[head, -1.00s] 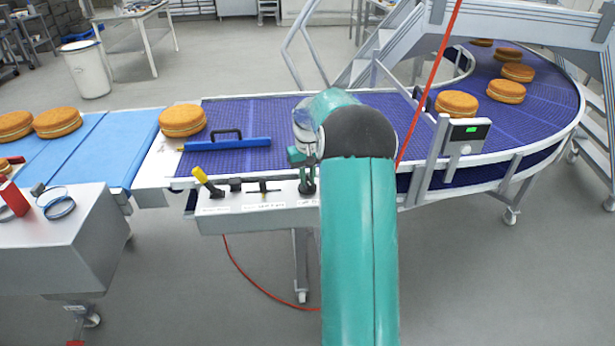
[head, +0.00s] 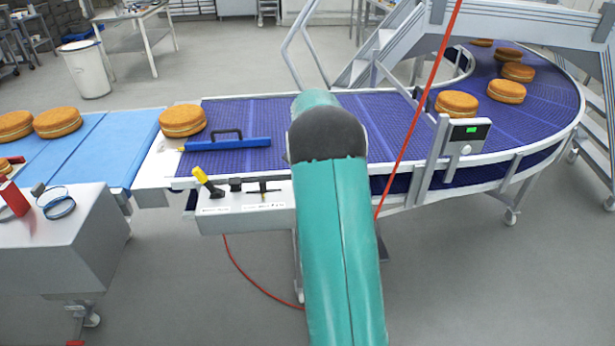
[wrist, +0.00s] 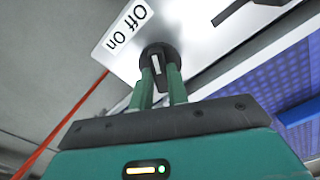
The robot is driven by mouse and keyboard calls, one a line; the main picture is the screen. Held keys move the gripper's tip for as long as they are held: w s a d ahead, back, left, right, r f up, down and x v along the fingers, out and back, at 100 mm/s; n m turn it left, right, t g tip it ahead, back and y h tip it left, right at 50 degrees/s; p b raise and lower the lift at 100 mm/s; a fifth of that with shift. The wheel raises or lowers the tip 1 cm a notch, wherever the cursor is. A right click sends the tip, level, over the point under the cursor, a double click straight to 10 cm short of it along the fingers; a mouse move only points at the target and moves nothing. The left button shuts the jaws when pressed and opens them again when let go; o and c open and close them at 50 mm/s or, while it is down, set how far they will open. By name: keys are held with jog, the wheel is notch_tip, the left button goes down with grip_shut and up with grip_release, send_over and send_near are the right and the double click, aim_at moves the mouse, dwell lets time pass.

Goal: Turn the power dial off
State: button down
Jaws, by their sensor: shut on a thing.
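The power dial (wrist: 157,54) is a round black knob with a white mark, on a pale panel in the wrist view. A white label (wrist: 122,27) reading "Off" and "On" is beside it. My gripper (wrist: 160,82) has its two green fingers on either side of the dial's grip, shut on it. The fingers cover part of the knob, and I cannot tell which word its mark points to. In the head view my arm hides the dial and gripper; the control box (head: 245,213) shows left of the arm.
The box also carries a yellow-handled lever (head: 207,183) and black controls. Behind it is a purple conveyor (head: 255,112) with a blue bar tool (head: 228,143) on it. A red cord (head: 418,105) hangs right of my arm. Round cakes (head: 183,119) sit on the belts.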

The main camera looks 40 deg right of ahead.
jog(key=shift+r, duration=0.1)
dwell(0.3)
jog(key=c, duration=1.4)
grip_release()
jog(key=shift+o, duration=0.2)
notch_tip(320, 180, up, 14)
